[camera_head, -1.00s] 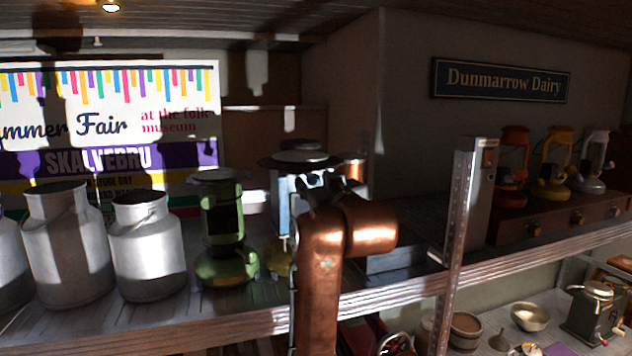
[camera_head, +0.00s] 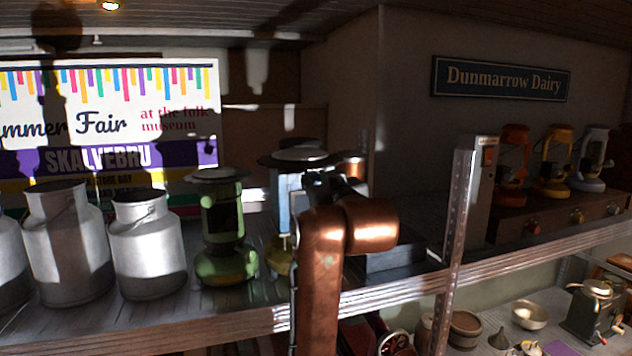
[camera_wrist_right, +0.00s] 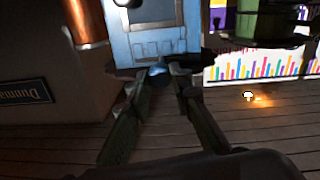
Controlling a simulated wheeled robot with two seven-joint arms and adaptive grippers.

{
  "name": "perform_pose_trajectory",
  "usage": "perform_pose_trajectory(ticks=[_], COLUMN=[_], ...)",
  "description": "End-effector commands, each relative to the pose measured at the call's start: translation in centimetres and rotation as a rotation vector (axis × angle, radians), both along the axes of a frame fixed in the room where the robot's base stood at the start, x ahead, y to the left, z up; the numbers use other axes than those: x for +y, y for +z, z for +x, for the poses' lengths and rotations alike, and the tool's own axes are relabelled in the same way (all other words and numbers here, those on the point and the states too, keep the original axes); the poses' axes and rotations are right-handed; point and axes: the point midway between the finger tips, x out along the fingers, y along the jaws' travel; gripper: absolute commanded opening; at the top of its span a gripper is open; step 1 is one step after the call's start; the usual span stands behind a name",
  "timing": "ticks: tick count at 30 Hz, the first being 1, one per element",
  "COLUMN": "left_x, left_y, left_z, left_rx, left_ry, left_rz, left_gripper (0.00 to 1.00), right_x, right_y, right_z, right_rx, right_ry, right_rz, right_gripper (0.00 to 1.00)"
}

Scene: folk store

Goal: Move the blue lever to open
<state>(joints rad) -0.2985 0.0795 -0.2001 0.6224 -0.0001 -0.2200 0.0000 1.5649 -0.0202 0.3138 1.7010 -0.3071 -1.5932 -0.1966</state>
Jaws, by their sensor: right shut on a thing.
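A light blue stove-like body (camera_head: 281,205) with a dark round top stands on the shelf, partly behind my right arm. The inverted right wrist view shows its blue panelled front (camera_wrist_right: 152,38) close up. My right gripper (camera_head: 318,183) is at its right side in the head view. In the wrist view the fingertips of my right gripper (camera_wrist_right: 166,77) close around a small bluish piece at the body's edge, apparently the blue lever (camera_wrist_right: 158,70). The fingers hide much of this piece, and its exact position is hard to tell. My left gripper is not in view.
A green stove (camera_head: 224,230) stands just left of the blue one, then metal milk cans (camera_head: 147,245). A metal shelf post (camera_head: 459,225) rises to the right. A grey box (camera_head: 388,262) lies on the shelf.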

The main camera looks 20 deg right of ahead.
Motion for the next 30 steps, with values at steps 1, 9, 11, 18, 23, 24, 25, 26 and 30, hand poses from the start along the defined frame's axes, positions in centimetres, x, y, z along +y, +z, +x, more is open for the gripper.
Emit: perform_pose_trajectory(ticks=[1, 9, 11, 18, 23, 24, 25, 26, 30], left_x=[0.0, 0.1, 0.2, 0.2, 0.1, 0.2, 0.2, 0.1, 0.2], left_y=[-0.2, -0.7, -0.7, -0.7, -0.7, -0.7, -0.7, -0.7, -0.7], left_z=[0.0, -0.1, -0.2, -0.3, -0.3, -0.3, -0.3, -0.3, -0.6], left_rx=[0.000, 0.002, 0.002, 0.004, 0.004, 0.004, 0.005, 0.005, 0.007], left_ry=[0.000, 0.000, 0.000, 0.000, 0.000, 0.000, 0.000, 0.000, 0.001], left_rz=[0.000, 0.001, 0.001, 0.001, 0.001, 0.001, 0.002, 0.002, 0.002], left_gripper=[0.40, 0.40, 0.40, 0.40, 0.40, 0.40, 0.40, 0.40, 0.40], right_x=[-0.4, -1.6, -1.6, -1.6, -1.6, -1.6, -1.6, -1.6, -1.6], right_y=[-0.1, 0.0, 0.0, 0.0, 0.0, 0.0, 0.0, 0.0, 0.0], right_z=[0.0, 0.0, 0.0, 0.0, 0.0, 0.0, 0.0, 0.0, -0.3], right_rx=[0.000, 0.000, 0.000, 0.000, 0.000, 0.000, 0.000, 0.000, -0.001], right_ry=[-0.002, -0.002, -0.002, -0.003, -0.002, -0.002, -0.002, -0.001, -0.001], right_rz=[0.000, 0.000, 0.001, 0.001, 0.000, 0.000, 0.000, 0.000, 0.000], right_gripper=[0.00, 0.00, 0.00, 0.33, 0.38, 0.38, 0.38, 0.38, 0.38])
